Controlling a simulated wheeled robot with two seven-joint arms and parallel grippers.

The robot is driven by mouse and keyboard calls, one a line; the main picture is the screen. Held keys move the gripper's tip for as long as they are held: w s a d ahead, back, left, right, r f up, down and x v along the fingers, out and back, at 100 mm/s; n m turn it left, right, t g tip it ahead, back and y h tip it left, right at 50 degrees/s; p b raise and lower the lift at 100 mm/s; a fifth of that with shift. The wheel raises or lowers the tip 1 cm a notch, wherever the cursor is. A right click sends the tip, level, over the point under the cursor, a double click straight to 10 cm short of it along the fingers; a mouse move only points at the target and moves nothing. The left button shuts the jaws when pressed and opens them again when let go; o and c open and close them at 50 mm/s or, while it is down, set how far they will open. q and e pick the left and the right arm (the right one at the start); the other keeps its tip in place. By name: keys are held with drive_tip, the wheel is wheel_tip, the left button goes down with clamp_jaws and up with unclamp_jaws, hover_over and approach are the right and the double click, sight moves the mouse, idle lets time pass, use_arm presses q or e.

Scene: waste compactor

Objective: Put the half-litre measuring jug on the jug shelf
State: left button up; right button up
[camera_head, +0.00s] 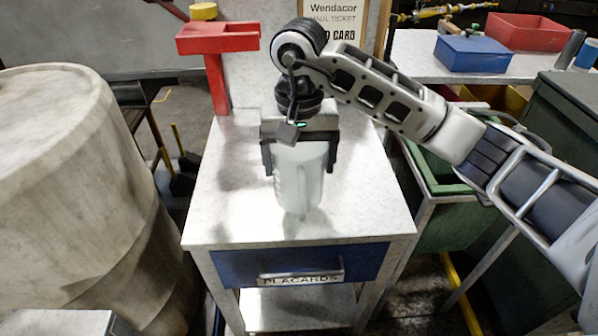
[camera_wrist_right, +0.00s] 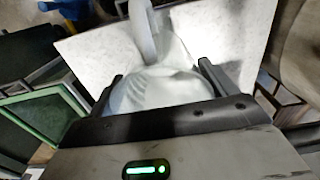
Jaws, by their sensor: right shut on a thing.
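The measuring jug (camera_head: 300,185) is a pale, translucent vessel, upright at the middle of a light grey cabinet top. My right gripper (camera_head: 300,158) comes down from above and is shut on the jug, with a dark finger on each side of its upper part. In the right wrist view the jug (camera_wrist_right: 160,88) sits between the two fingers (camera_wrist_right: 160,90), with its handle rising toward the top of the picture. I cannot tell whether the jug's base touches the cabinet top. My left gripper is not in view. No shelf marked for jugs can be made out.
The cabinet top (camera_head: 370,215) is otherwise mostly clear, with a blue drawer labelled PLACARDS (camera_head: 300,265) below. A red stand (camera_head: 217,60) is at its back left. A large pale drum (camera_head: 70,190) stands left. Green bins (camera_head: 440,205) stand right. A back table holds a blue box (camera_head: 470,53).

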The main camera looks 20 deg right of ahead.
drive_tip(key=shift+w+d+f+p, duration=0.1)
drive_tip(key=shift+w+f+p, duration=0.1)
drive_tip(key=shift+f, duration=0.55)
drive_tip(key=shift+w+f+p, duration=0.15)
drive_tip(key=shift+f, duration=0.55)
drive_tip(key=shift+w+d+f+p, duration=0.1)
drive_tip(key=shift+w+f+p, duration=0.1)
drive_tip(key=shift+f, duration=0.55)
